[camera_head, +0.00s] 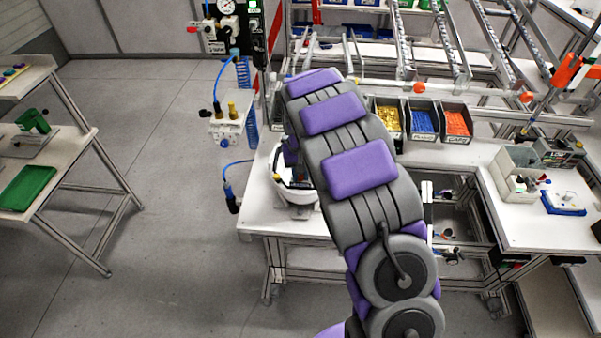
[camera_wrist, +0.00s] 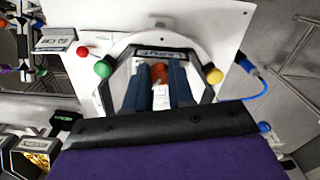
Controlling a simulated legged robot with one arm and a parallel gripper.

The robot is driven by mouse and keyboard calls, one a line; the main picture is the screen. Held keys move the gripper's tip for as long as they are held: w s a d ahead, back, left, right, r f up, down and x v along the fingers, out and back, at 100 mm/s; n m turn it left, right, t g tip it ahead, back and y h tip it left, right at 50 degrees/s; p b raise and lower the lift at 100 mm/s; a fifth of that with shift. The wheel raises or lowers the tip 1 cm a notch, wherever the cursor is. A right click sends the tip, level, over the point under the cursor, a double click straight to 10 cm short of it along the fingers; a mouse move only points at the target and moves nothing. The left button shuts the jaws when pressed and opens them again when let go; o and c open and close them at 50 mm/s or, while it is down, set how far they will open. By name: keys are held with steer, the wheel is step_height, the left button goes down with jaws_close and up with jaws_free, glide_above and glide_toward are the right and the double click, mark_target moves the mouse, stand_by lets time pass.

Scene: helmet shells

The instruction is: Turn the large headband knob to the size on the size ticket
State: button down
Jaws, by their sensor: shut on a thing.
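In the wrist view, my gripper (camera_wrist: 159,80) reaches into a pale, open shell with its two dark blue fingers. An orange-red knob-like part (camera_wrist: 160,70) shows between the fingertips, and they are shut on it. Its markings cannot be read. The white helmet shell (camera_head: 296,193) shows partly in the head view on the near left of the bench; my arm hides the rest and my gripper. A small pale printed card (camera_wrist: 54,40) lies at upper left in the wrist view; its text is too small to read. A dark label (camera_wrist: 157,51) sits beyond the fingers.
Bins of yellow (camera_head: 388,119), blue (camera_head: 422,121) and orange (camera_head: 457,122) parts stand right of my arm. A blue hose (camera_head: 229,178) hangs left of the bench.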

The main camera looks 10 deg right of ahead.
steer(key=c, duration=0.9)
jaws_free()
steer(key=shift+a, duration=0.15)
steer(key=shift+c, duration=0.2)
steer(key=shift+r, duration=0.1)
step_height(320, 180, up, 17)
steer(key=b, duration=0.1)
steer(key=s+f+b, duration=0.5)
steer(key=s+f, duration=0.1)
steer(key=s, duration=0.8)
steer(key=s+f+g+b, duration=0.1)
steer(key=s+f+b, duration=0.4)
steer(key=s, duration=0.9)
steer(key=s+f+b, duration=0.5)
steer(key=s+f, duration=0.1)
steer(key=s, duration=0.8)
steer(key=shift+s+f+n+g, duration=0.15)
steer(key=shift+f+n+g, duration=0.15)
steer(key=shift+f+g, duration=0.1)
